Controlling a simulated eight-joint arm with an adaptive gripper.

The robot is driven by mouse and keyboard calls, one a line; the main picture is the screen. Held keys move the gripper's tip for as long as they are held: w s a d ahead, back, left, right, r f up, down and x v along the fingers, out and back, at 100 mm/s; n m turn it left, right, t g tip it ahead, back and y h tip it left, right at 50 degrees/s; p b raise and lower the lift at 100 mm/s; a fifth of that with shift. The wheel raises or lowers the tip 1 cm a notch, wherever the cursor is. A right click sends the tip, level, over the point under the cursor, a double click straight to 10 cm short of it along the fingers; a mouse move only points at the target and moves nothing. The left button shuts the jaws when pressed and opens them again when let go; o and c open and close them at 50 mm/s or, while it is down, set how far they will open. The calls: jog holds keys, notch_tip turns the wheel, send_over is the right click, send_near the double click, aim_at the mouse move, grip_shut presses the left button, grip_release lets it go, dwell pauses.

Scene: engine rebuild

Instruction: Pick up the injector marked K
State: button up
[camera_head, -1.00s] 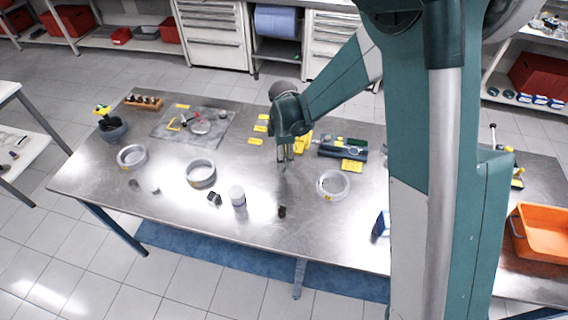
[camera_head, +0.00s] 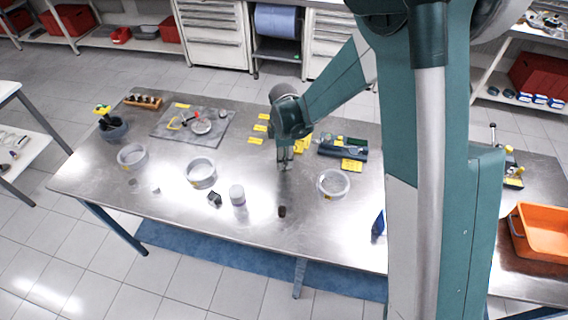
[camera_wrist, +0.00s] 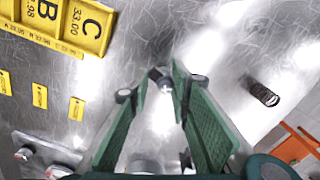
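My gripper (camera_head: 285,163) is over the middle of the steel table (camera_head: 255,210), pointing down. In the wrist view its two green fingers (camera_wrist: 160,78) stand apart, with table surface showing between them. A small grey metallic thing (camera_wrist: 166,86) shows between the fingertips; I cannot tell what it is or whether the fingers touch it. No letter K is readable in either view. A wooden rack (camera_head: 143,101) with several small dark upright pieces stands at the table's far left; I cannot tell whether they are injectors.
A dark coil spring (camera_wrist: 263,93) lies to the right. An orange bin (camera_head: 545,240) is at right.

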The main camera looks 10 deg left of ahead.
jog(key=shift+r, duration=0.1)
dwell(0.3)
jog(key=shift+r+b, duration=0.35)
jog(key=shift+r, duration=4.6)
